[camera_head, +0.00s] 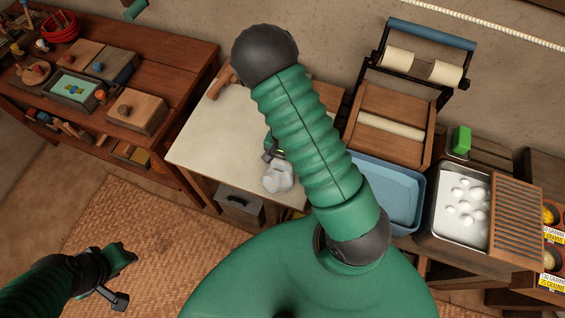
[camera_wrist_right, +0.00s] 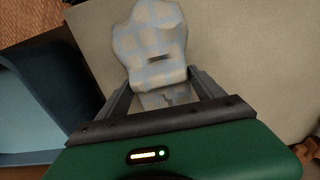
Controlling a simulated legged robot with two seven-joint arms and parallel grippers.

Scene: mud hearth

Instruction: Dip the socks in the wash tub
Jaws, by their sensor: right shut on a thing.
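The socks (camera_head: 278,177), pale with a grey-blue check, show over the cream table top (camera_head: 205,145). My right gripper (camera_wrist_right: 165,92) is shut on them; in the right wrist view the socks (camera_wrist_right: 150,45) stick out beyond the fingers. In the head view my right arm hides most of this gripper. The metal wash tub (camera_head: 455,236) with white suds stands at the right, apart from the socks. My left gripper (camera_head: 122,279) is low at the left above the woven mat, away from the socks; its finger opening is unclear.
A blue basin (camera_head: 408,220) lies between the table and the tub, partly behind my arm. A wringer (camera_head: 425,68) with rollers stands behind it. A ribbed wooden board (camera_head: 517,215) is right of the suds. A green block (camera_head: 461,140) sits behind the tub. A wooden bench (camera_head: 165,75) holds toys at left.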

